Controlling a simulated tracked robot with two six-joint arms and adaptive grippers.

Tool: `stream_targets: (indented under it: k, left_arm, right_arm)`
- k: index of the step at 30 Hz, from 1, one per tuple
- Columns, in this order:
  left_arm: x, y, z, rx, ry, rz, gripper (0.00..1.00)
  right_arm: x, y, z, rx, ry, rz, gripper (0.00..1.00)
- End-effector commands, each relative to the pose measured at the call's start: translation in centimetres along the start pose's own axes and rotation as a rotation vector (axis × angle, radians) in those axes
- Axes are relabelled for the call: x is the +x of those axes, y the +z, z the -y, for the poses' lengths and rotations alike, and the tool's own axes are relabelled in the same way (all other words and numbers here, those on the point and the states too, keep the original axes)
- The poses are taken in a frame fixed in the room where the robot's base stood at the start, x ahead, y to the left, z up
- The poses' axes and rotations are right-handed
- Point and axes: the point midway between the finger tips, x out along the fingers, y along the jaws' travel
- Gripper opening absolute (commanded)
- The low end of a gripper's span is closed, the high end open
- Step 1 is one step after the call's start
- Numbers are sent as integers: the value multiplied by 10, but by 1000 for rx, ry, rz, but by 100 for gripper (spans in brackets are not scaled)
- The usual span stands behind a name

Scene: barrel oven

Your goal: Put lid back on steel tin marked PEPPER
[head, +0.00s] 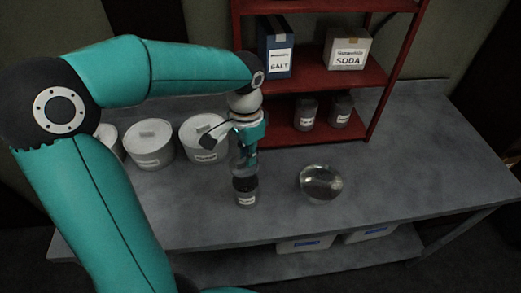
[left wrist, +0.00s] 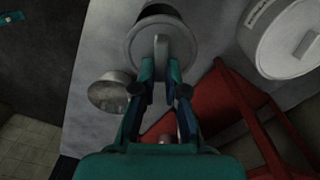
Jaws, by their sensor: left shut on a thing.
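A small steel tin (head: 246,199) with a white label, too small to read, stands on the grey bench below my left gripper (head: 244,166). Its upper part looks dark. In the left wrist view my left gripper (left wrist: 162,88) is shut on the knob of a round grey lid (left wrist: 143,45). The lid lies in line with the tin, and a dark band shows past its far edge. I cannot tell whether the lid touches the tin or hangs just above it. My right gripper is not in view.
A shiny round bowl (head: 321,183) stands right of the tin. White labelled tubs (head: 149,146) stand at the back left. A red shelf (head: 300,137) behind holds a SALT box (head: 279,48), a SODA box (head: 347,48) and two dark jars (head: 306,114). The bench's right side is clear.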

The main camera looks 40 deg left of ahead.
Motion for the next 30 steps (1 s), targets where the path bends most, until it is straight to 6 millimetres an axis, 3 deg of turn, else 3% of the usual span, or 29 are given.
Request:
stream_targets:
  k: [18,30]
  left_arm:
    - [53,-1,0,3,0,0,0]
    - [62,-1,0,4,0,1,0]
  right_arm:
    - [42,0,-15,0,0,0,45]
    - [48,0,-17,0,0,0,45]
